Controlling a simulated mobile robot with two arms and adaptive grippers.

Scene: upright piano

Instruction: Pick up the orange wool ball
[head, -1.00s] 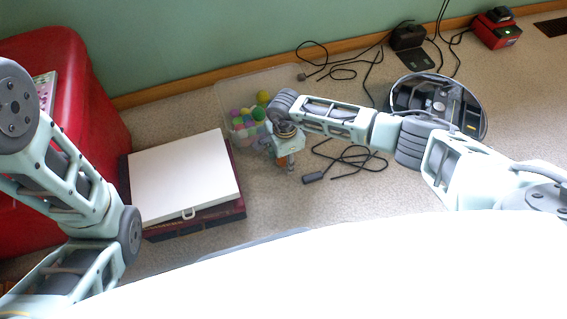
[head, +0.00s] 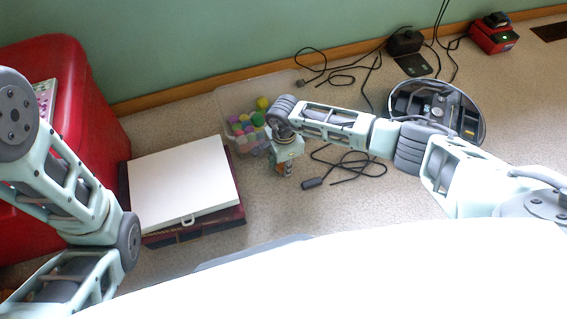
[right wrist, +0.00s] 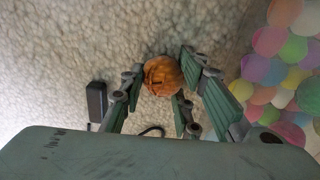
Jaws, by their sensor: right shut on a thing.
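The orange wool ball (right wrist: 163,75) is between the fingertips of my right gripper (right wrist: 165,72) in the right wrist view, which is shut on it. In the head view my right gripper (head: 284,170) points down over the carpet beside the tub of balls, and only a bit of orange shows among its fingers. I cannot tell whether the ball touches the carpet. My left arm is at the left of the head view, but its gripper is out of view.
A clear tub (head: 228,105) of colored balls (head: 246,125) stands close left of my right gripper. Left of it lies a white-topped dark red case (head: 180,185), beside a red box (head: 75,110). Black cables (head: 350,165) lie on the carpet to the right.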

